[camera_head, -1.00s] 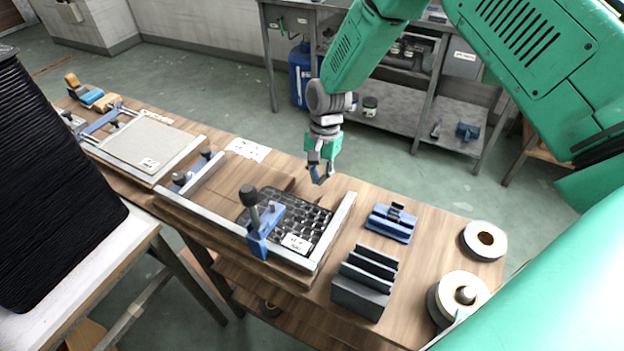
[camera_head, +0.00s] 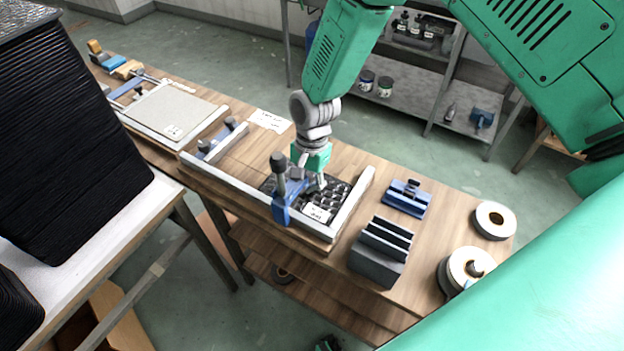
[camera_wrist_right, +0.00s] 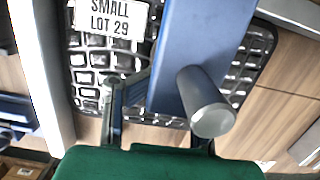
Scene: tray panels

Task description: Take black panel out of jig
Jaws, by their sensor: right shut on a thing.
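The black panel (camera_head: 340,191) is a pocketed tray with a white label, marked SMALL LOT 29 in the right wrist view (camera_wrist_right: 88,70). It lies flat in the jig (camera_head: 351,206), inside its pale rails. A blue clamp (camera_head: 281,209) with a dark knob stands at the jig's front rail, its arm over the panel. My right gripper (camera_head: 318,186) is low over the panel beside the knob. In the right wrist view its fingers (camera_wrist_right: 155,115) stand either side of the blue clamp arm (camera_wrist_right: 200,40) and appear shut on it. The knob hides part of one finger. My left gripper is not in view.
A blue fixture (camera_head: 406,197), a dark slotted block (camera_head: 381,252) and tape rolls (camera_head: 494,220) stand right of the jig. A pale board (camera_head: 165,108) lies to the left. A tall black stack (camera_head: 65,140) stands on a white table in front.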

